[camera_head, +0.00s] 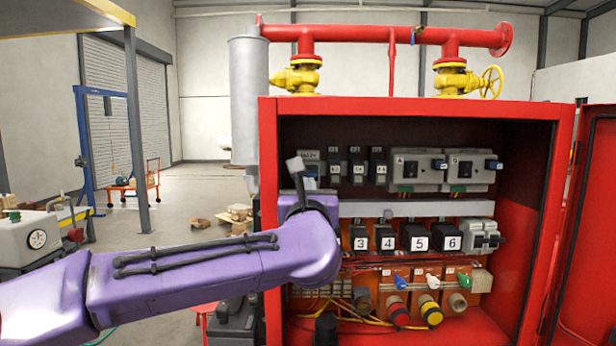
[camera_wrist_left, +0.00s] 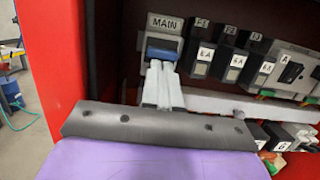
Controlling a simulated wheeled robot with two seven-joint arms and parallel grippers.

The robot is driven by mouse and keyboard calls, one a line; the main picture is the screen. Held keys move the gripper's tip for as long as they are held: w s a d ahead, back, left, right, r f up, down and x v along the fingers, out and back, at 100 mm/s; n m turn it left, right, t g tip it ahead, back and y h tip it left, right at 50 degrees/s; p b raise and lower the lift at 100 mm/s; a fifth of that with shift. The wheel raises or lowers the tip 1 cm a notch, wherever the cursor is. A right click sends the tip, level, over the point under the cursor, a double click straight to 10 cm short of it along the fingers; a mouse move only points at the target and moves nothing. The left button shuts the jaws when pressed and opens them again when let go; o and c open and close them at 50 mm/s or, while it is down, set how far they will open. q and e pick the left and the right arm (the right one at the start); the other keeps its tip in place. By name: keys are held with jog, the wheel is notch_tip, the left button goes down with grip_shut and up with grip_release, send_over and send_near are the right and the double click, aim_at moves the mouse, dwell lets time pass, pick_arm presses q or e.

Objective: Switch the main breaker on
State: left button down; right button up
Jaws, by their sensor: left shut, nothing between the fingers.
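The main breaker (camera_wrist_left: 164,33) is a grey unit labelled MAIN with a blue lever (camera_wrist_left: 162,48), at the upper left inside the red cabinet. In the head view the main breaker (camera_head: 310,156) is partly hidden behind my left gripper (camera_head: 294,163). My left gripper is shut and empty. In the left wrist view its pale fingertips (camera_wrist_left: 161,66) lie just below the blue lever; I cannot tell whether they touch it. The lever's exact tilt is hard to make out. My right gripper is not in view.
Smaller breakers (camera_head: 357,166) stand to the right of the main one, with larger grey breakers beyond. A grey rail (camera_head: 415,209) runs below them, above numbered breakers (camera_head: 417,238). The cabinet's red left wall (camera_head: 268,150) is close to my gripper.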

pick_arm(q)
jog(key=shift+w+r, duration=0.1)
jog(key=shift+r, duration=0.3)
jog(key=r+b+v, duration=0.1)
jog(key=b+v, duration=0.4)
jog(key=v, duration=0.1)
jog(key=shift+s+f, duration=0.3)
